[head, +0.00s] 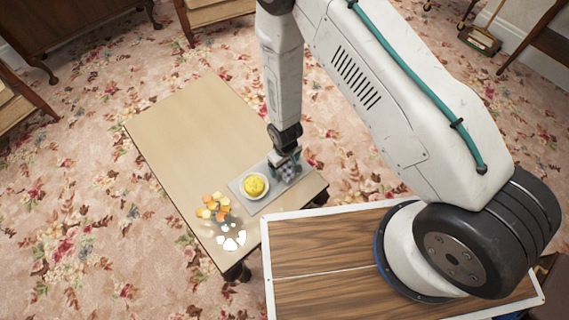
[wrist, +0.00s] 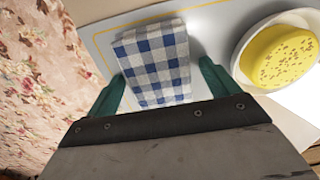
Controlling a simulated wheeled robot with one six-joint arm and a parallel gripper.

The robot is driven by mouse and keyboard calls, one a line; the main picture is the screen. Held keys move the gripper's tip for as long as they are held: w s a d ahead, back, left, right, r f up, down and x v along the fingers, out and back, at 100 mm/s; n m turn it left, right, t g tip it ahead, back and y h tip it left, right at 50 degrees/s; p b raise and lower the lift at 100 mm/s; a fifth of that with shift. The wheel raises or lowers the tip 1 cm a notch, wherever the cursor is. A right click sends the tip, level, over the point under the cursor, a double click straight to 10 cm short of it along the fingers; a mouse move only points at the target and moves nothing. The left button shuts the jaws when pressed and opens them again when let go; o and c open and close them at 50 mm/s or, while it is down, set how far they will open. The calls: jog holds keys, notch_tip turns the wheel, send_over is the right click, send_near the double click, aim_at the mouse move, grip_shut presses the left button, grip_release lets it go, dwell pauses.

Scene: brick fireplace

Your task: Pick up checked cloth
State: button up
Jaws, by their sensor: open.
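The checked cloth (wrist: 155,60), blue and white and folded, lies on a pale grey tray (wrist: 205,25) with a yellow edge line. In the head view the cloth (head: 287,172) shows at the tray's right end, partly covered by my gripper (head: 285,158). In the wrist view my gripper (wrist: 158,88) is open, with one teal finger on each side of the cloth's near part. I cannot tell whether the fingers touch it.
A white bowl (head: 264,193) with a yellow food (head: 253,185) stands on the tray, left of the cloth. Orange and yellow flowers (head: 213,207) and a white paw-shaped item (head: 231,237) are near the table's front corner. The wooden table's (head: 190,130) far part is clear.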

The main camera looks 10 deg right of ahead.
jog(key=shift+c, duration=0.4)
jog(key=c, duration=1)
jog(key=shift+r, duration=0.15)
notch_tip(320, 180, up, 10)
jog(key=shift+f, duration=0.1)
